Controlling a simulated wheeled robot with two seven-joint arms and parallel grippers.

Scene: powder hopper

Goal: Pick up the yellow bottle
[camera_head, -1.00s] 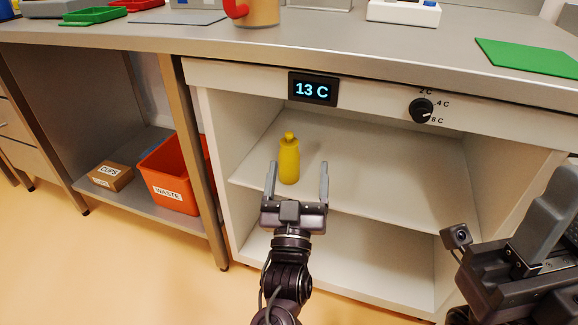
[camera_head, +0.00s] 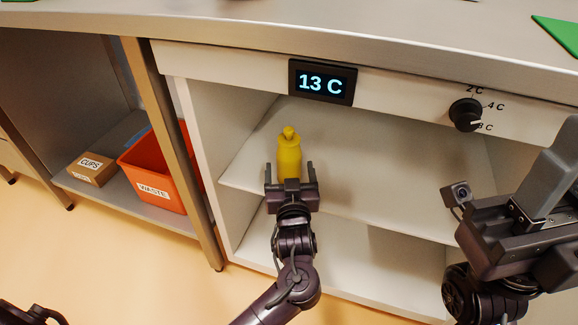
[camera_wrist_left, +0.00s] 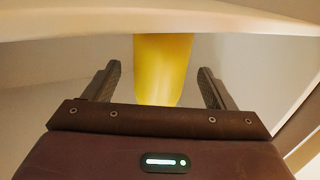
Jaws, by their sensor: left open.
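The yellow bottle (camera_head: 289,154) stands upright on the upper shelf of the white cabinet, under the 13 C display. My left gripper (camera_head: 290,172) is open at the shelf's front, with one finger to each side of the bottle's lower part in the head view. In the left wrist view the bottle (camera_wrist_left: 163,68) shows between and beyond the two open fingers (camera_wrist_left: 162,82), with gaps on both sides. Its top is cut off there by a pale edge. My right gripper (camera_head: 560,165) is at the right edge, partly out of frame; its jaw opening is not clear.
The shelf (camera_head: 385,190) is bare to the right of the bottle. A dial (camera_head: 466,115) and the display (camera_head: 322,83) sit on the cabinet front above. An orange waste bin (camera_head: 158,175) and a cups box (camera_head: 92,168) stand on the left shelf.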

